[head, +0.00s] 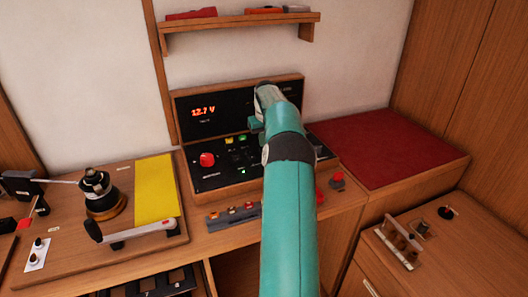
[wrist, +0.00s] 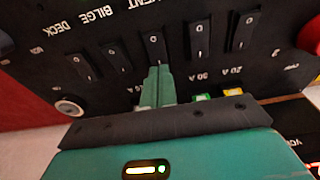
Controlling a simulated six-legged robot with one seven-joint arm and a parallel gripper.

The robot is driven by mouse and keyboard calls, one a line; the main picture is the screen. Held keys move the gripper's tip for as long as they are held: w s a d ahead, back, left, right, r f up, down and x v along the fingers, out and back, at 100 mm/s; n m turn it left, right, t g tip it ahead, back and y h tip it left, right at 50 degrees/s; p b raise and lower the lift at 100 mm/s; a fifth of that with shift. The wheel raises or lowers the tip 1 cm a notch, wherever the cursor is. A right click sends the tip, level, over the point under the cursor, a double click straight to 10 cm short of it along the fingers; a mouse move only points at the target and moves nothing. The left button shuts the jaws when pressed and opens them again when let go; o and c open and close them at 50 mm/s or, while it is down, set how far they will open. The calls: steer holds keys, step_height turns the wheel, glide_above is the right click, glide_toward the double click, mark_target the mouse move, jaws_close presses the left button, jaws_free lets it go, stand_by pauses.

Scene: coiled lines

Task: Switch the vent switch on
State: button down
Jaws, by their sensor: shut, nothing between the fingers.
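The vent switch (wrist: 154,47) is a black rocker in the middle of a row on the black panel in the wrist view, under a label partly cut off that reads "ENT". My gripper (wrist: 157,72) is shut and empty, with its green fingertips right at the switch's lower end in that picture. I cannot tell whether they touch it, or which way the rocker is set. In the head view my teal arm covers this part of the panel (head: 215,185), and the vent switch is hidden. My gripper shows only partly there (head: 256,124).
Close neighbours are the bilge switch (wrist: 117,55), the deck switch (wrist: 83,68) and another rocker (wrist: 199,38). A red knob (head: 207,159) and a lit voltage display (head: 203,111) are on the panel.

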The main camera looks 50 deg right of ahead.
steer(key=shift+f, duration=0.95)
stand_by(0.6)
steer(key=shift+r, duration=3.55)
